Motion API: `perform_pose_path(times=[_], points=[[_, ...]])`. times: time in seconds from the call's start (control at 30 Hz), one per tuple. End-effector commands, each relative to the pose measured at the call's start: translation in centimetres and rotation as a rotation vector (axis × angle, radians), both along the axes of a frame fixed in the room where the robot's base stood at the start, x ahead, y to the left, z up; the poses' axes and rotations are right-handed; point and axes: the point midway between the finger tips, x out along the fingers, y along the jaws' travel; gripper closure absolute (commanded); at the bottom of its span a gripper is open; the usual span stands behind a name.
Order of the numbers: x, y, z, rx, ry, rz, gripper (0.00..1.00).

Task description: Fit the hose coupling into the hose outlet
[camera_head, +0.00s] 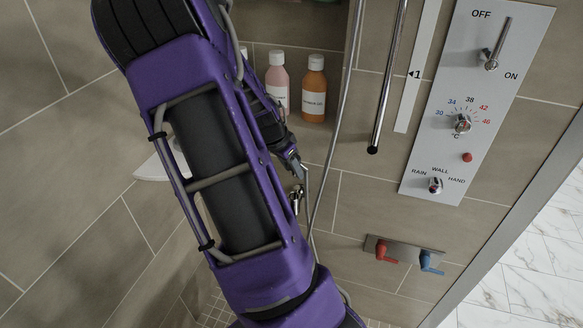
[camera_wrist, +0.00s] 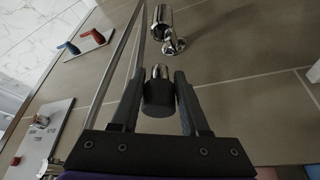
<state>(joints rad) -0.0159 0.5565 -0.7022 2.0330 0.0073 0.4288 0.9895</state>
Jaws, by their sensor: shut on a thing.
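My gripper (camera_wrist: 158,76) is shut on the hose coupling (camera_wrist: 158,98), a dark cylinder with a shiny metal tip, in the wrist view. The tip points away from my palm toward the wall. The chrome hose outlet (camera_wrist: 163,20) is ahead at the top of that view, with a small chrome ring part (camera_wrist: 174,45) beside it. A clear gap separates the coupling from the outlet. In the head view my gripper (camera_head: 294,164) is partly hidden by my arm, just above the chrome outlet (camera_head: 297,198). The coupling cannot be made out there.
A thin metal hose (camera_head: 333,130) hangs close to the right of my gripper. Pink (camera_head: 277,85) and orange (camera_head: 314,90) bottles stand in a niche. A control panel (camera_head: 470,110) and a plate with red and blue levers (camera_head: 404,254) are on the wall to the right.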

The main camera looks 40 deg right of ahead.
Motion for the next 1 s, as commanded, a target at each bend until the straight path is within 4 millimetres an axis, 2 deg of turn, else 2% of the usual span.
perform_pose_path(times=[0.5, 1.0], points=[[0.0, 0.0, -4.8, 0.0, 0.0, 0.0, 1.0], [0.0, 0.0, -5.3, 0.0, 0.0, 0.0, 1.0]])
